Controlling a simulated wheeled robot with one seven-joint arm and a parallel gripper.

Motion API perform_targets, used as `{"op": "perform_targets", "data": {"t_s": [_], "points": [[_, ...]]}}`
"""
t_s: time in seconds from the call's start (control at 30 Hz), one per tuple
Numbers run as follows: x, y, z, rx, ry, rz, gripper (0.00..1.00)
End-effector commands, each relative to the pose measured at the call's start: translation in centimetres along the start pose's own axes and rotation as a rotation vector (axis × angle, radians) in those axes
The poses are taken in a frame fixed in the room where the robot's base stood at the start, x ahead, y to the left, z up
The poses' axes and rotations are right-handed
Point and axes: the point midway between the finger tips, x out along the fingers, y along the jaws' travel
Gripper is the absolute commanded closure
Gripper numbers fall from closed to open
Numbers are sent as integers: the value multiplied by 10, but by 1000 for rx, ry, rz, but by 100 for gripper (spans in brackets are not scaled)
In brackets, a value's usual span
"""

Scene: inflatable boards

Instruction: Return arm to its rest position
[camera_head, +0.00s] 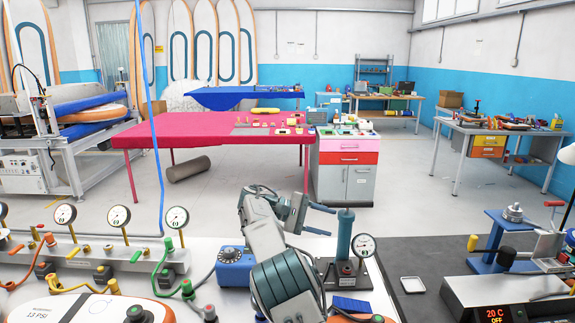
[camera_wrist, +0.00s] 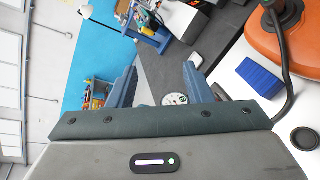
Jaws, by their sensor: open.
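My gripper (camera_head: 327,220) is raised above the front worktable in the head view, with its fingers pointing to the right. In the wrist view my gripper (camera_wrist: 161,68) shows two blue-grey fingers spread wide apart with nothing held between them. My grey arm (camera_head: 283,280) rises from the bottom middle of the head view, bent at the elbow. A pressure gauge (camera_wrist: 175,99) shows beyond the gap between the fingers. The same stand carries a teal cylinder (camera_head: 345,236) just right of and below the gripper in the head view.
A blue dial box (camera_head: 235,266) stands left of my arm. A row of gauges on a manifold (camera_head: 100,262) lines the left of the table. A blue block (camera_wrist: 261,77) and an orange board (camera_wrist: 290,40) lie nearby. A small white tray (camera_head: 412,285) sits on the dark mat.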

Motion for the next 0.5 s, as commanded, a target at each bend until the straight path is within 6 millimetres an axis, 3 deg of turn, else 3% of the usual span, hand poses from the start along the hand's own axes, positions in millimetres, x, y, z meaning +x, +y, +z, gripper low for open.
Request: {"op": "perform_targets", "data": {"t_s": [0.2, 0.5], "points": [[51, 14, 42, 19, 103, -209, 54], [93, -6, 110, 91, 272, -492, 54]]}}
